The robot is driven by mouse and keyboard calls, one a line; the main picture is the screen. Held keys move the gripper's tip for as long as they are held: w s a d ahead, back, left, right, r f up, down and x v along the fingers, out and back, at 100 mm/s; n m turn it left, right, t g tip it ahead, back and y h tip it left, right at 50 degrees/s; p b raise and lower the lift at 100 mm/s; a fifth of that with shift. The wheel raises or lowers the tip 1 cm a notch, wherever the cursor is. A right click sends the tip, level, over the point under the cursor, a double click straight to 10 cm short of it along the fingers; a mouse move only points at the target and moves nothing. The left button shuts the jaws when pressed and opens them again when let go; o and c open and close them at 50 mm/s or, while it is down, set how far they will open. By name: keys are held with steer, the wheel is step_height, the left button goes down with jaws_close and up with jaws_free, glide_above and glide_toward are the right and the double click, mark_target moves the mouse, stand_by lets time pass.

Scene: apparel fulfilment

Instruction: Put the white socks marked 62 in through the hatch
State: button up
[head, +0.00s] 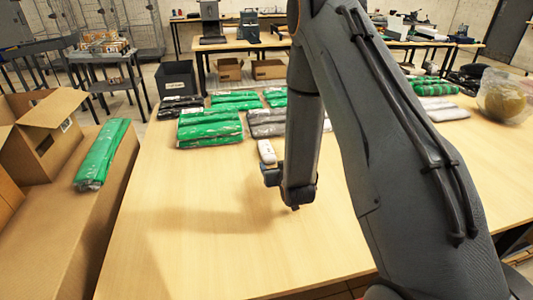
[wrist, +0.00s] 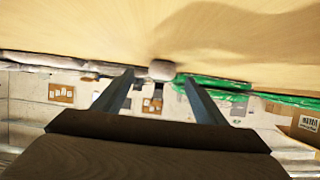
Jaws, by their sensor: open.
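A small white pack (head: 266,152), possibly the white socks, lies on the table just beyond my wrist in the head view. No number can be read on it. In the wrist view a small pale item (wrist: 161,70), probably the same pack, shows between and beyond my fingertips. My gripper (wrist: 156,76) is open, with nothing between its fingers, and is apart from the pack. In the head view my arm hides most of the gripper. I cannot identify a hatch for certain in either view.
Green packs (head: 210,128) and grey packs (head: 267,122) lie in rows behind the white pack. An open cardboard carton (head: 45,140) and a green pack (head: 103,152) are at the left. A clear bag (head: 503,96) stands at the right. The front of the table (head: 190,220) is bare.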

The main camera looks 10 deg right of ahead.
mark_target(270, 160)
steer(key=shift+a+p+x, duration=0.2)
steer(key=shift+p+x, duration=0.85)
steer(key=shift+x, duration=2.35)
steer(key=shift+r, duration=0.15)
steer(key=c, duration=1.2)
